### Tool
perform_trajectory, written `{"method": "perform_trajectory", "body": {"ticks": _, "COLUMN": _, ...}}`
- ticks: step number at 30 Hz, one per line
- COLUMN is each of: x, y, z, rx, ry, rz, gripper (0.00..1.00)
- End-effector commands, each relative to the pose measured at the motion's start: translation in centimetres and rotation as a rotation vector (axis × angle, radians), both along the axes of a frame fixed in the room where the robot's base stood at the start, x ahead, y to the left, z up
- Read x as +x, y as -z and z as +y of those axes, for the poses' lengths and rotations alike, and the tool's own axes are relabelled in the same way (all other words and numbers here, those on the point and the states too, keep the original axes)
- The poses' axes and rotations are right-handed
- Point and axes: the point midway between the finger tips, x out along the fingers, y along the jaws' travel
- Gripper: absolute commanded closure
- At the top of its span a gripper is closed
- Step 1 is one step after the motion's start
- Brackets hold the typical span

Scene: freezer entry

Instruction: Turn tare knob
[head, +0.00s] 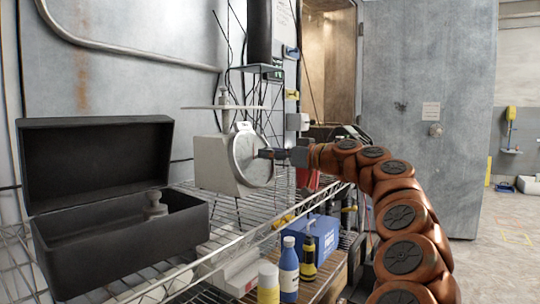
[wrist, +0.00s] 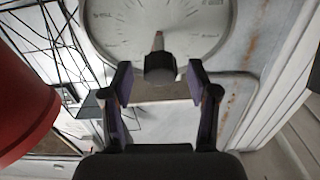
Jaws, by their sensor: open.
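The scale (head: 214,163) is a pale box with a round dial and a flat pan on top, standing on the wire shelf. Its dial (wrist: 205,25) fills the top of the wrist view. The dark tare knob (wrist: 160,66) sits low on the dial, with a reddish pointer tip just above it. My gripper (wrist: 160,75) is open, one finger on each side of the knob, with visible gaps. In the head view my gripper (head: 266,154) is at the dial face and hides the knob.
An open black case (head: 110,240) with a metal weight (head: 154,205) inside stands left on the wire shelf (head: 225,225). Bottles (head: 289,270) and a blue box (head: 312,240) are below. A red object (wrist: 25,95) is close on the wrist view's left.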

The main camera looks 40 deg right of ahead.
Motion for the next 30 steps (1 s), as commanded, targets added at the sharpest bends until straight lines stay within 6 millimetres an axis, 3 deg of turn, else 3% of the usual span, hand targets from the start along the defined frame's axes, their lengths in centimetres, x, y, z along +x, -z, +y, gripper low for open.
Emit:
{"method": "perform_trajectory", "body": {"ticks": 6, "x": 1.14, "y": 0.08, "z": 0.35, "rx": 0.001, "ry": 0.001, "rz": 0.001, "gripper": 0.4}}
{"method": "perform_trajectory", "body": {"ticks": 15, "x": 1.23, "y": 0.01, "z": 0.4, "rx": 0.0, "ry": 0.001, "rz": 0.0, "gripper": 0.4}}
{"method": "perform_trajectory", "body": {"ticks": 30, "x": 1.2, "y": 0.0, "z": 0.38, "rx": 0.0, "ry": 0.001, "rz": 0.0, "gripper": 0.92}}
